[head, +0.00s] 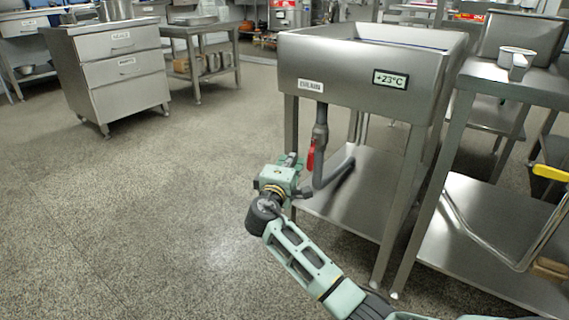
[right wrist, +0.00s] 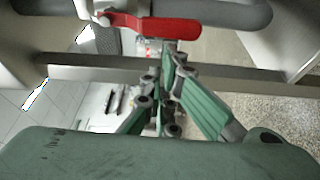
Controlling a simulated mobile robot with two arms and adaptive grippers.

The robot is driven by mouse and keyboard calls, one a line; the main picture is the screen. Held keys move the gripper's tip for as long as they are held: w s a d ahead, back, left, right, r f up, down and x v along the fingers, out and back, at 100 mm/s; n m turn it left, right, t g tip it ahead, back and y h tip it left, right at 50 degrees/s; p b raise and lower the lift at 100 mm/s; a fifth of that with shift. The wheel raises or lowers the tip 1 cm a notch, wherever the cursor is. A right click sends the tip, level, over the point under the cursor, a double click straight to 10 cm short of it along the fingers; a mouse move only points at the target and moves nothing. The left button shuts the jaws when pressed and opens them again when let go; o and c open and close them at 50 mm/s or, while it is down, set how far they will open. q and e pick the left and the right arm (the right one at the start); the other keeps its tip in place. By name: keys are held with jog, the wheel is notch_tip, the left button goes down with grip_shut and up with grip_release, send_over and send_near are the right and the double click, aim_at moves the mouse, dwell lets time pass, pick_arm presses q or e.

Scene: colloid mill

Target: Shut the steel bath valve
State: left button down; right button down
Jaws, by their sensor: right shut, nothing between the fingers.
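The steel bath (head: 350,68) is a deep sink on legs, with a drain pipe (head: 320,128) coming down from its underside. The bath valve's red lever (head: 311,155) is on this pipe and lies roughly along it. In the right wrist view the red lever (right wrist: 150,26) crosses the top beside the grey pipe (right wrist: 235,14). My right gripper (head: 291,160) is beside the lever, to its left in the head view. In the right wrist view its fingers (right wrist: 172,55) are together and empty, their tips close to the lever. I cannot tell whether they touch it. My left gripper is not in view.
The bath has a lower shelf (head: 355,205) and a front leg (head: 397,210) close to my right arm. A steel table (head: 515,85) stands to the right. A drawer cabinet (head: 125,80) stands at the back left. The floor at left is clear.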

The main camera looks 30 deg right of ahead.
jog(key=shift+s, duration=0.15)
dwell(0.3)
jog(key=shift+s+d+n+p, duration=0.1)
jog(key=shift+s+n+p, duration=0.15)
jog(key=shift+p, duration=0.8)
